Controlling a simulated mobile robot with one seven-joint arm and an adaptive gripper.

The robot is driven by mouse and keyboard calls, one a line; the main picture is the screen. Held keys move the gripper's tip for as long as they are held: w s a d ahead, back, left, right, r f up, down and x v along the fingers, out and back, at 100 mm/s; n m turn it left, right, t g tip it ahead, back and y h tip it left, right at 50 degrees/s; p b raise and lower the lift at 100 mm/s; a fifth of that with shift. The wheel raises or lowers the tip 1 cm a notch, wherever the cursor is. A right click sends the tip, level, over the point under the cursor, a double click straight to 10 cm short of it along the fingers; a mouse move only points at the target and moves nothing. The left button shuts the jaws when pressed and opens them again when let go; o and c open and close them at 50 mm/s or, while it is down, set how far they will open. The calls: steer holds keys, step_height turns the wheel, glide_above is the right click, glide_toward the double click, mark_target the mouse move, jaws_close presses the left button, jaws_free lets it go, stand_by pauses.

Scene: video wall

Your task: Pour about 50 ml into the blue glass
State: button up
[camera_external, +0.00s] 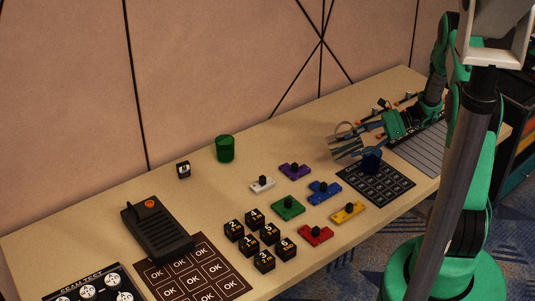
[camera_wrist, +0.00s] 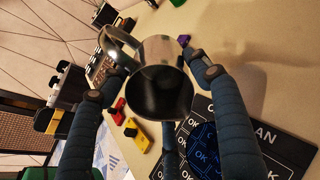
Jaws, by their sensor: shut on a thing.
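My gripper (camera_external: 366,142) is shut on a metal jug (camera_external: 345,149) at the right of the table in the external view. The jug appears tilted. In the wrist view, the jug (camera_wrist: 162,65) sits between my dark blue fingers, its dark mouth facing the camera; I cannot make out any liquid level. The blue glass (camera_external: 372,161) stands on the far part of a black mat (camera_external: 376,186), just below and beside the jug. It also shows dimly in the wrist view (camera_wrist: 203,143), partly hidden by a finger. I see no stream, and what the glass holds is hidden.
A green glass (camera_external: 225,148) stands near the wall. Several coloured blocks with black knobs, such as a yellow one (camera_external: 348,212), lie left of the mat. Black cubes (camera_external: 251,239), a black device (camera_external: 157,229) and a brown OK mat (camera_external: 228,282) are further left. Bare table lies behind the blocks.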

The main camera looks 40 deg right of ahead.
mark_target(340, 149)
steer(key=shift+w+a+f+g+h+p, duration=0.15)
steer(key=shift+f+g+h+p, duration=0.15)
steer(key=shift+h, duration=0.3)
steer(key=shift+s+a+f+g+h+p, duration=0.15)
steer(key=shift+g+h, duration=0.25)
steer(key=shift+h, duration=0.2)
steer(key=h+p, duration=0.1)
steer(key=g+p, duration=0.1)
steer(key=shift+w+f+h+p, duration=0.1)
steer(key=shift+f+h+p, duration=0.2)
steer(key=shift+h, duration=0.1)
steer(key=shift+w+a+f+g+h+p, duration=0.15)
steer(key=shift+a+g+h+p, duration=0.2)
steer(key=shift+h+p, duration=0.6)
steer(key=p, duration=0.1)
steer(key=a+f+g+h+p, duration=0.1)
steer(key=p, duration=0.1)
steer(key=shift+w+f, duration=0.1)
steer(key=shift+w, duration=0.2)
steer(key=shift+w+a+h+p, duration=0.15)
steer(key=shift+a+h+p, duration=0.15)
steer(key=shift+p, duration=0.55)
steer(key=h+p, duration=0.1)
steer(key=p, duration=0.2)
steer(key=a+g+p, duration=0.1)
steer(key=p, duration=0.2)
steer(key=shift+w+a+f+g+h, duration=0.1)
steer(key=shift+w+f+g+h, duration=0.05)
steer(key=shift+w+g+h, duration=0.15)
